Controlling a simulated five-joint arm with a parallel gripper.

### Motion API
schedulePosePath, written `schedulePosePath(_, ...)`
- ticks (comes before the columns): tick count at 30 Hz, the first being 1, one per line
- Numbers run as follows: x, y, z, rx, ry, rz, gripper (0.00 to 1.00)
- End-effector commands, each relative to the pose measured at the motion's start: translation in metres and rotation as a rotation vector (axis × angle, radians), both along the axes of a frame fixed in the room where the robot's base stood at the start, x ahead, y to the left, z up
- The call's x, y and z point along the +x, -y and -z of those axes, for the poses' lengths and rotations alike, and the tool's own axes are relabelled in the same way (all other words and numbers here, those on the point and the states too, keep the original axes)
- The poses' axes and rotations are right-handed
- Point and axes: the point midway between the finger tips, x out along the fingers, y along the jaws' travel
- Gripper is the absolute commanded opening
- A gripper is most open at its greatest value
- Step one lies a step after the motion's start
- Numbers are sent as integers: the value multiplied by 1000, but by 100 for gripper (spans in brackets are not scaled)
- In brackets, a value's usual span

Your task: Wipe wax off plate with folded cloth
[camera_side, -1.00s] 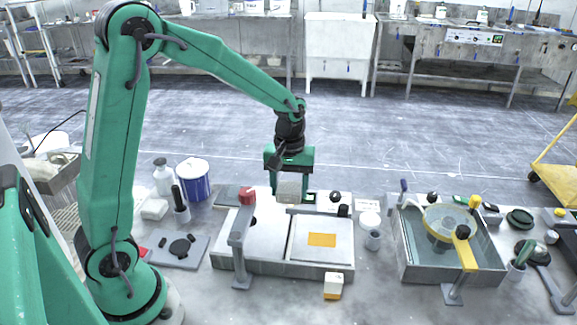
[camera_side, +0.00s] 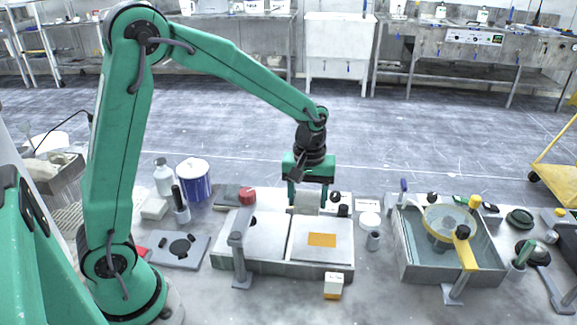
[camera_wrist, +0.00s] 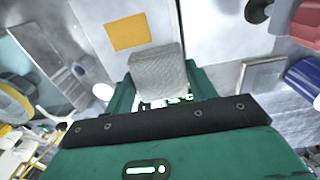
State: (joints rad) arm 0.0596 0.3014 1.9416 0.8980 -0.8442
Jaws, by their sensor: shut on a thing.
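My gripper (camera_side: 309,200) is shut on a folded grey cloth (camera_side: 306,202), which hangs between its green fingers. The wrist view also shows the cloth (camera_wrist: 158,70) between the fingers. The plate (camera_side: 321,252) is a pale square on the right half of the grey platen unit. An orange-yellow wax patch (camera_side: 321,240) lies near its middle, and it shows in the wrist view as well (camera_wrist: 127,32). The cloth is by the plate's far edge, behind the wax and apart from it. I cannot tell whether the cloth touches the surface.
A grey post (camera_side: 239,255) stands at the unit's front left, and a red knob (camera_side: 248,196) is at its back. A small white and yellow block (camera_side: 333,286) sits in front. A water basin (camera_side: 408,262) with a yellow arm (camera_side: 466,253) stands to the right.

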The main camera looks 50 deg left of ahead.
Motion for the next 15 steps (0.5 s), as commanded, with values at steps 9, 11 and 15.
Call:
schedulePosePath(9,0,52,-1,0,0,2,38)
schedulePosePath(11,0,56,-1,0,0,2,38)
schedulePosePath(15,0,59,-1,1,-1,-1,38)
